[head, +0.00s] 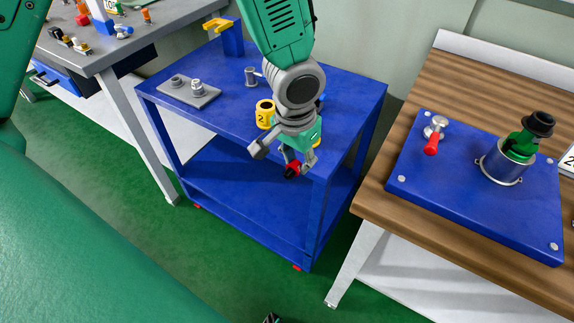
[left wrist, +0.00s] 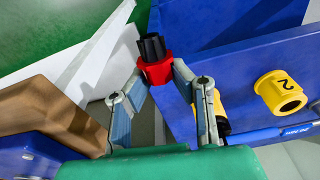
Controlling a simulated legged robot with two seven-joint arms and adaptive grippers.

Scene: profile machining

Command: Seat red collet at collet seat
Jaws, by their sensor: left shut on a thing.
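The red collet (head: 293,169) has a red collar and a black slotted end. In the left wrist view the collet (left wrist: 157,68) sits between the fingertips, black end pointing up in the picture. My left gripper (head: 299,162) is shut on it, in front of the blue cart's near right corner in the head view. A metal cylinder (head: 500,163) stands on a blue plate (head: 455,190) on the wooden bench at right, apart from the gripper. A green part with a black top (head: 538,123) stands in it. I cannot tell whether this is the collet seat.
The blue cart (head: 215,120) carries a yellow cup marked 2 (head: 265,114), a grey block (head: 188,92) with pegs and a yellow-topped post (head: 232,40). A red-handled lever (head: 432,140) stands on the plate. A gap separates cart and wooden bench (head: 450,95).

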